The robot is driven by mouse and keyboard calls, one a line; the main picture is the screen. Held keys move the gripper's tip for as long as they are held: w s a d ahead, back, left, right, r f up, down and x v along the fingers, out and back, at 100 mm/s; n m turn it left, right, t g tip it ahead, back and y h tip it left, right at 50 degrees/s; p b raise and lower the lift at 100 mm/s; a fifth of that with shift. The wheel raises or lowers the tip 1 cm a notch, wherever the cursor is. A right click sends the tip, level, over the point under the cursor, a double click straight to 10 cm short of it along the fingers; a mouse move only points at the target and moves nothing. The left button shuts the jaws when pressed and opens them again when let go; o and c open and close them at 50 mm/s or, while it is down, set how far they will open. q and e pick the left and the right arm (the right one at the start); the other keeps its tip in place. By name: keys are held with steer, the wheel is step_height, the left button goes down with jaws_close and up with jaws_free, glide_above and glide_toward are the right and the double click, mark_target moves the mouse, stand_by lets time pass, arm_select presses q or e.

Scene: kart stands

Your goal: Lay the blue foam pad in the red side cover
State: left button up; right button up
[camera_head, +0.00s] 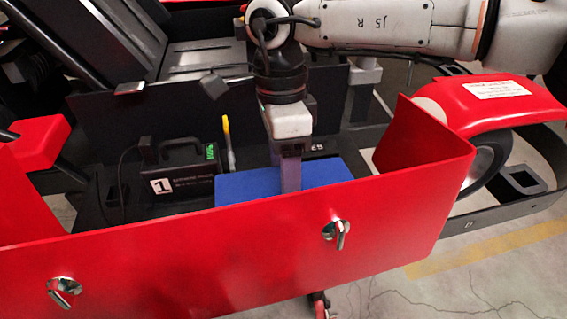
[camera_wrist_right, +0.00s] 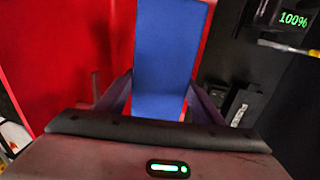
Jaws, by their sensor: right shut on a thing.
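The blue foam pad (camera_head: 330,172) shows behind the top edge of the red side cover (camera_head: 240,255) in the head view. My right gripper (camera_head: 291,186) points down and is shut on the pad near its middle. In the right wrist view the blue pad (camera_wrist_right: 168,60) lies between the two fingers of my right gripper (camera_wrist_right: 160,100), with the red cover (camera_wrist_right: 65,50) on its left. The cover hides the pad's lower part, so I cannot tell whether the pad touches the cover or what is under it. My left gripper is not in view.
A black battery box (camera_head: 175,178) marked 1 stands left of the pad, and a yellow-tipped tool (camera_head: 227,140) is between them. Two metal fasteners (camera_head: 337,233) are on the cover's front. A red fender (camera_head: 500,100) over a wheel is at the right. Black frame bars surround this space.

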steer(key=f, duration=0.2)
steer(key=f+b, duration=0.1)
steer(key=shift+s+f, duration=0.25)
steer(key=shift+f, duration=0.15)
steer(key=shift+s+d+f+b, duration=0.1)
steer(key=shift+s+f+b, duration=0.05)
steer(key=shift+f+b, duration=0.75)
steer(key=shift+s+f+b, duration=0.15)
steer(key=shift+f+b, duration=0.45)
steer(key=shift+f, duration=0.55)
steer(key=shift+s+d+f+b, duration=0.1)
steer(key=shift+s+f+b, duration=0.05)
steer(key=shift+f+b, duration=0.75)
steer(key=shift+f, duration=0.15)
steer(key=o, duration=1.1)
steer(key=shift+o, duration=0.2)
steer(key=r, duration=0.3)
steer(key=w+r, duration=0.1)
steer(key=r, duration=0.6)
steer(key=shift+w+a+r, duration=0.15)
steer(key=shift+w+a, duration=0.05)
